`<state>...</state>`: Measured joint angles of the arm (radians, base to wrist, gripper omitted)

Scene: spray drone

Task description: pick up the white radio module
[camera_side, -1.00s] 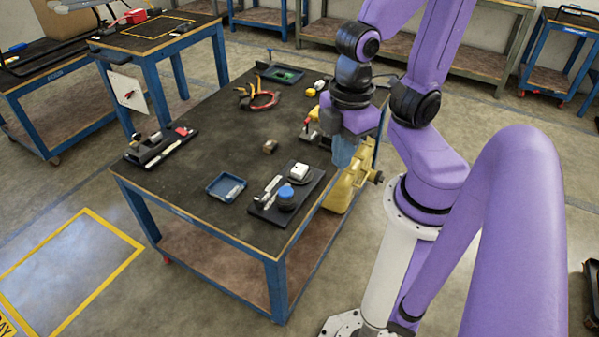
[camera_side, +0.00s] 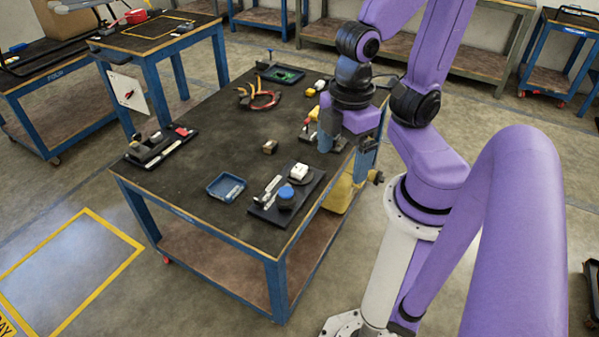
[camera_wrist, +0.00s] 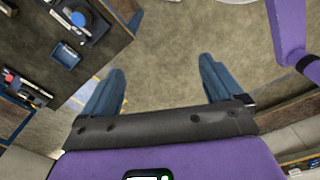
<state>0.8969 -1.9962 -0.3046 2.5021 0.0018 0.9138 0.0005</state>
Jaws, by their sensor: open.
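A small white block (camera_side: 299,171), which looks like the white radio module, sits on a black board (camera_side: 264,210) at the near right of the dark bench in the side view. A blue round cap (camera_side: 286,192) is beside it. My gripper (camera_side: 346,148) hangs near the bench's right edge, up and to the right of the white block and apart from it. In the wrist view my gripper (camera_wrist: 160,85) has its two blue fingers wide apart, with only floor between them. The board (camera_wrist: 85,24) shows there at upper left; I cannot clearly make out the module.
A blue tray (camera_side: 226,187) lies left of the board, and a small brown block (camera_side: 270,147) behind it. A yellow container (camera_side: 340,193) is at the bench's right side.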

